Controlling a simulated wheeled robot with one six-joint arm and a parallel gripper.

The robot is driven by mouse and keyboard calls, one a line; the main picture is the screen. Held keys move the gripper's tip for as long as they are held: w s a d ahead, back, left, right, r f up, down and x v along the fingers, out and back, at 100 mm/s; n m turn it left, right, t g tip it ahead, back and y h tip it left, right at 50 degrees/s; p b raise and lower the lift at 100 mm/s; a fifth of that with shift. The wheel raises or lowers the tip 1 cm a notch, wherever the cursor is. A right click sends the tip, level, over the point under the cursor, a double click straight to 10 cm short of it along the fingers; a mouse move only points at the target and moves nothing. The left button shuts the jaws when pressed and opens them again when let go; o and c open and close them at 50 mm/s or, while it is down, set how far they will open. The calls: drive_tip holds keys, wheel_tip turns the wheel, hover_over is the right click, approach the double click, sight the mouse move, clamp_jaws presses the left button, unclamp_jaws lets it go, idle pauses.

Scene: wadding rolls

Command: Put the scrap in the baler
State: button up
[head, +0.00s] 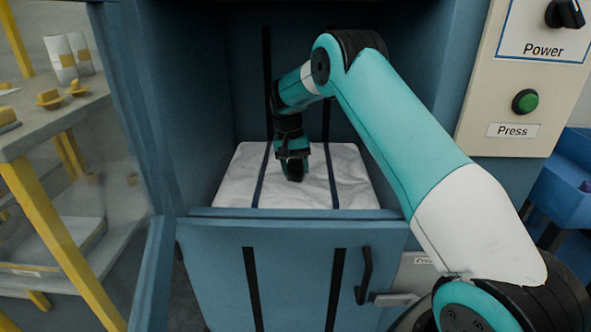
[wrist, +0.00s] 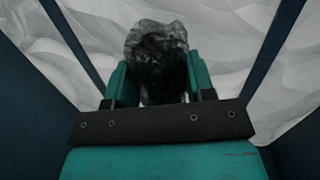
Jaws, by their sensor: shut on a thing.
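The baler (head: 205,120) is a blue cabinet with an open upper chamber and a closed lower door (head: 290,285) in front. White crumpled wadding (head: 240,185) fills the chamber up to about the door's top edge, with dark straps across it. My gripper (head: 293,172) is inside the chamber, pointing down just over the wadding. In the wrist view my gripper (wrist: 160,90) is shut on a dark grey, crumpled piece of scrap (wrist: 157,50). White wadding shows behind the scrap. I cannot tell whether the scrap touches the wadding.
A panel at right has a power knob (head: 565,13) and a green press button (head: 525,102). The door has a black handle (head: 365,275). A yellow-legged shelf (head: 60,120) stands at left beyond a clear panel. A blue bin (head: 565,185) stands at far right. The chamber walls stand close around my arm.

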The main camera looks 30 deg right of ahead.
drive_tip(key=o, duration=0.9)
wheel_tip(320, 180, up, 12)
drive_tip(key=w+p, duration=0.2)
drive_tip(key=p, duration=0.2)
drive_tip(key=shift+a+p, duration=0.35)
drive_tip(key=shift+p, duration=0.05)
